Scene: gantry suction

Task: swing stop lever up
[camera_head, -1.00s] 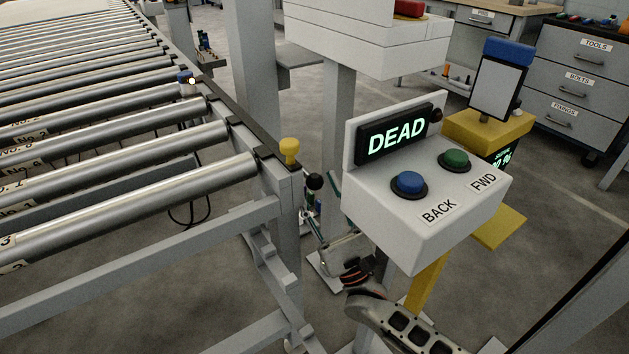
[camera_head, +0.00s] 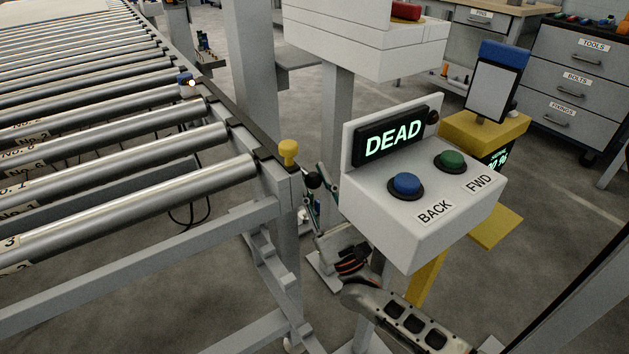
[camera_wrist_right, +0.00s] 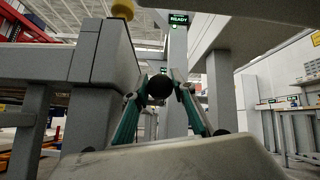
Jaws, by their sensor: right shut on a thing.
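The stop lever ends in a black ball knob (camera_head: 313,180) beside the corner of the conveyor frame, below a yellow knob (camera_head: 289,151). My right gripper (camera_head: 318,184) reaches up from below, and its green-padded fingers are shut on the black knob. In the right wrist view the black knob (camera_wrist_right: 159,87) sits between the two fingertips. The lever's shaft is mostly hidden by the fingers and the knob. My left gripper is in neither current view.
The roller conveyor (camera_head: 130,190) fills the left. A white button box (camera_head: 420,200), with a DEAD display and blue and green buttons, stands close to the right of the gripper. A grey conveyor leg (camera_head: 288,240) is close on the left.

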